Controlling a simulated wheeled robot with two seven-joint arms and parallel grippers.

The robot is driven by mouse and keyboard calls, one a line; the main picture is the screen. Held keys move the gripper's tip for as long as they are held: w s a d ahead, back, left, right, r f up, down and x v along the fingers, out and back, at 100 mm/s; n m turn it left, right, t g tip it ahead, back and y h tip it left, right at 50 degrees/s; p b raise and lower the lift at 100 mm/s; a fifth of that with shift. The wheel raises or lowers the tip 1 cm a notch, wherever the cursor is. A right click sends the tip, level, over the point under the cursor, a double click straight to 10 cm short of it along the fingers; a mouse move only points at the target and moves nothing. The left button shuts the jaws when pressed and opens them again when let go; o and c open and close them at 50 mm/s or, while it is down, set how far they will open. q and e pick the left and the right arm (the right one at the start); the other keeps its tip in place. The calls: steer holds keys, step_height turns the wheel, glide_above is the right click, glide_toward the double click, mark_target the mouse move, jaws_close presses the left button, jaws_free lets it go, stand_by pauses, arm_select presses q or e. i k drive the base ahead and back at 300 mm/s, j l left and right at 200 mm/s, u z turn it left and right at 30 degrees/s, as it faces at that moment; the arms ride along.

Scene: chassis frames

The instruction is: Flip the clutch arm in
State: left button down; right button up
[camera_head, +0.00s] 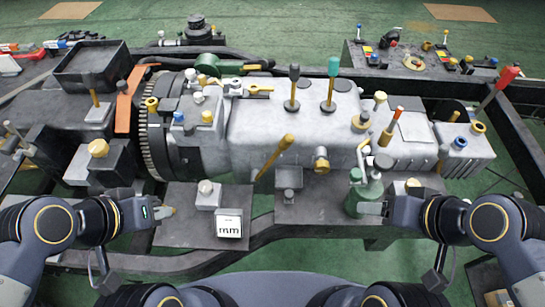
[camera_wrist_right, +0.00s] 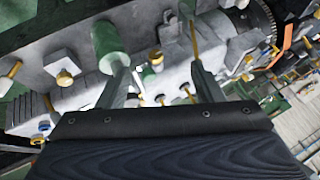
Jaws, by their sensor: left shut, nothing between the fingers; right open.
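A grey gearbox assembly (camera_head: 300,115) lies across the bench with several levers on it. No lever is labelled as the clutch arm, so I cannot tell which it is. An orange bracket-like arm (camera_head: 125,105) stands beside the toothed ring (camera_head: 152,140); it also shows in the right wrist view (camera_wrist_right: 286,30). My left gripper (camera_head: 168,212) is shut and empty, left of the small white box. My right gripper (camera_head: 377,208) is open beside a green cylinder (camera_head: 364,195). In the right wrist view its fingers (camera_wrist_right: 158,72) are apart, the left one overlapping the green cylinder (camera_wrist_right: 107,40); contact is unclear.
A yellow-handled lever (camera_head: 275,157) leans up in front of the gearbox. A white labelled box (camera_head: 229,228) sits on the grey front plate (camera_head: 175,232). Black-handled (camera_head: 294,88) and green-handled (camera_head: 332,82) levers stand on top. Dark frame rails surround the assembly; green floor lies beyond.

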mark_target(288, 139)
steer(key=k+l, duration=0.75)
steer(key=l, duration=0.15)
